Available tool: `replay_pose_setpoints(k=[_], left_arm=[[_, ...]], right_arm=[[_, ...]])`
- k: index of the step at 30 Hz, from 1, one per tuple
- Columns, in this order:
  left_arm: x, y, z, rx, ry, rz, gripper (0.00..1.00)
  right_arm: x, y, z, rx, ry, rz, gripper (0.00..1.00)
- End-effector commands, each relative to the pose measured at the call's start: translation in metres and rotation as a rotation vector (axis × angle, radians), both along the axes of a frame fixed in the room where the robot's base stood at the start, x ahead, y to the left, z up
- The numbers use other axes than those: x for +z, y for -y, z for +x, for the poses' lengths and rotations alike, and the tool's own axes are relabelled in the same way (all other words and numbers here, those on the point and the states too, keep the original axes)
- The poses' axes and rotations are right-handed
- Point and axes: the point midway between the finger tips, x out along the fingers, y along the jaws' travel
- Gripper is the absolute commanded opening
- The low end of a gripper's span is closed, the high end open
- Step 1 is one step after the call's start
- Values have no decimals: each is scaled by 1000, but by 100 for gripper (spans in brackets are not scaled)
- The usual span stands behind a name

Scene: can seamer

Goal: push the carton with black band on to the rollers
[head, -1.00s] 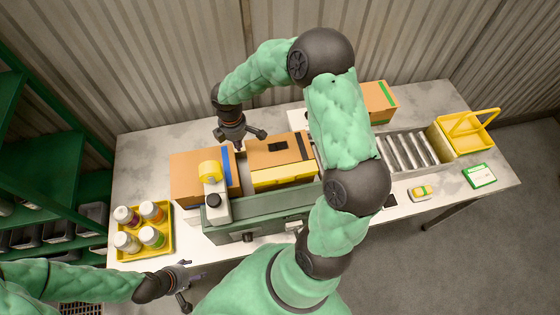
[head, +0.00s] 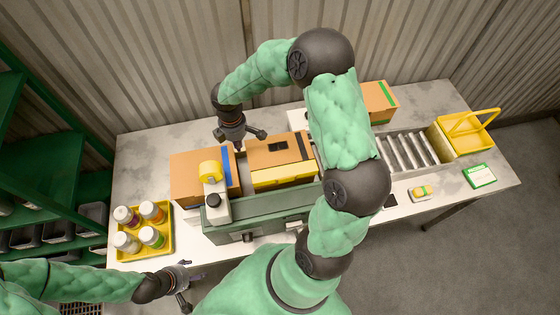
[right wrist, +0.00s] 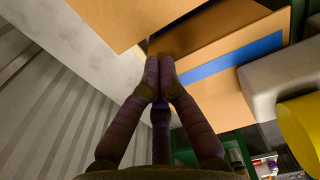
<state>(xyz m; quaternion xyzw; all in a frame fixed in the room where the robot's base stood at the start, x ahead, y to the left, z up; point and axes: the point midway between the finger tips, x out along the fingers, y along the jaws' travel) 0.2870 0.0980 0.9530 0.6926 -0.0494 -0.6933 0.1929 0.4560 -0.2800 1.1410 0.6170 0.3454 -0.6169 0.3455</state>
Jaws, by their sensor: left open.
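The carton with the black band (head: 272,151) sits in the middle of the green machine, with a dark patch on top and a dark strip near its right end. My right gripper (head: 238,146) points down at that carton's left end, beside the carton with the blue band (head: 190,178). In the right wrist view its fingers (right wrist: 158,68) are drawn together with nothing between them, close to orange carton faces; contact cannot be told. The rollers (head: 408,150) lie to the right, partly hidden by my right arm. My left gripper (head: 192,284) is open and empty at the table's front left.
A yellow tray with several bottles (head: 166,238) stands at the front left. A yellow tape-like roll (head: 210,170) tops a grey post on the machine. A green-banded carton (head: 380,98) stands behind the rollers, and a yellow basket (head: 466,134) at their right end.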

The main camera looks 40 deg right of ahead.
Motion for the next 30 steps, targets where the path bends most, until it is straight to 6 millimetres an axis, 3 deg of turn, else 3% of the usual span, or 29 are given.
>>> replay_pose_setpoints(k=[30], left_arm=[[-20, 0, 0, 0, 0, 0, 64]], right_arm=[[-27, 0, 0, 0, -1, 1, 0]])
